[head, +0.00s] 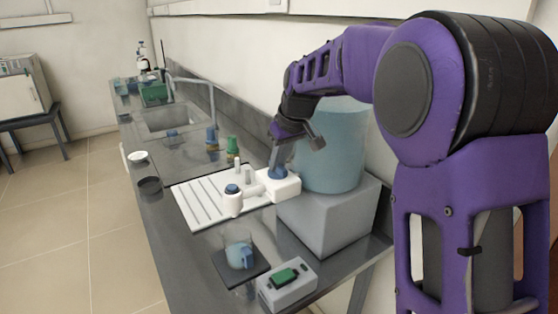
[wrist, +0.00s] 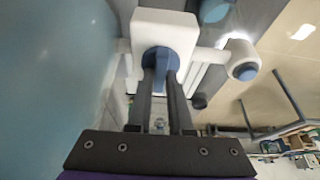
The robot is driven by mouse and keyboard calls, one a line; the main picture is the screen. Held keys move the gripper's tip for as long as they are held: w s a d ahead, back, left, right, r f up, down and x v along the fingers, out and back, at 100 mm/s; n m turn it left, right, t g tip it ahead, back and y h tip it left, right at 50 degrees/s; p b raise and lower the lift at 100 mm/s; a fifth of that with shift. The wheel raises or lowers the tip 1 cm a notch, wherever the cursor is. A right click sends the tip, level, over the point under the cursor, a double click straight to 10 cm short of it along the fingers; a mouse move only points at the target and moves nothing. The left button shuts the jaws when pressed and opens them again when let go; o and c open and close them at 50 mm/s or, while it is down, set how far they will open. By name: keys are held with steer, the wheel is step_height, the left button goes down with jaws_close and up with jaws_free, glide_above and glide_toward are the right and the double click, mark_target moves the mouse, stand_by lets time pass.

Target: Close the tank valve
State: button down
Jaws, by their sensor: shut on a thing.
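The tank (head: 335,155) is a large light-blue cylinder on a grey block, and it fills the left side of the wrist view (wrist: 50,80). A white valve body (head: 288,186) sits at its lower left, with a blue handle (head: 277,173) on it. In the wrist view the blue handle (wrist: 160,57) stands in front of the white body (wrist: 163,27). My gripper (wrist: 162,78) is shut on the blue handle, its two dark fingers on either side. In the head view my gripper (head: 279,160) comes down onto it from above.
A white ribbed drainboard (head: 205,198) lies left of the tank. A blue mug (head: 240,254) stands on a dark pad in front, near a grey box with a green top (head: 285,277). Bottles and a sink (head: 170,117) are farther back along the grey counter.

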steer(key=c, duration=0.8)
jaws_free()
steer(key=v, duration=1.7)
steer(key=shift+s+r, duration=0.15)
steer(key=shift+r, duration=0.05)
